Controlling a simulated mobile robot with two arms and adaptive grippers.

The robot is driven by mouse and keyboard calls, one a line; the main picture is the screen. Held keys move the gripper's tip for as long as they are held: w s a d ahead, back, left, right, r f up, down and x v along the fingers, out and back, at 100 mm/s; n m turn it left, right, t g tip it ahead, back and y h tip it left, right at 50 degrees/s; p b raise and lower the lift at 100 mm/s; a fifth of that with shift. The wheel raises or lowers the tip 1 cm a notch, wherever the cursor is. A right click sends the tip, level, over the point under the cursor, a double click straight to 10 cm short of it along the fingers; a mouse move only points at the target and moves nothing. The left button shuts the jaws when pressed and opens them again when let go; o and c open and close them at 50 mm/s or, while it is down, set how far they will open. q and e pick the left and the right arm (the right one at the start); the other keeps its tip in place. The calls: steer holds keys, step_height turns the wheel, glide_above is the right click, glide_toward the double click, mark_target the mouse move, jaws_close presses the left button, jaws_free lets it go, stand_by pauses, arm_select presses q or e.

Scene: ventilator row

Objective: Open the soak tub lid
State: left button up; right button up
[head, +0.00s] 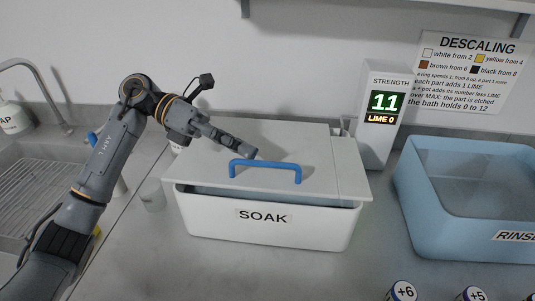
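The soak tub (310,232) is a white box labelled SOAK in the middle of the counter. Its white lid (290,150) covers most of the top, with a blue bar handle (265,166) near the front. A bluish gap shows between the lid's front edge and the tub's front rim. My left gripper (250,153) reaches in from the left over the lid, its tips beside the handle's left end. I cannot tell whether it touches the handle or how far its fingers are apart. My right gripper is not in view.
A strength display (386,110) reading 11 and LIME 0 stands behind the tub at right. A blue rinse tub (440,235) is on the right. Numbered round pieces (402,291) line the front right edge. A clear cup (152,195) stands left of the soak tub, near the sink (30,165).

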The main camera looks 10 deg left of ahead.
arm_select(q)
steer(key=p+x, duration=0.1)
steer(key=x, duration=0.4)
steer(key=shift+s+d, duration=0.1)
steer(key=shift+d, duration=0.15)
steer(key=shift+f, duration=0.1)
jaws_close()
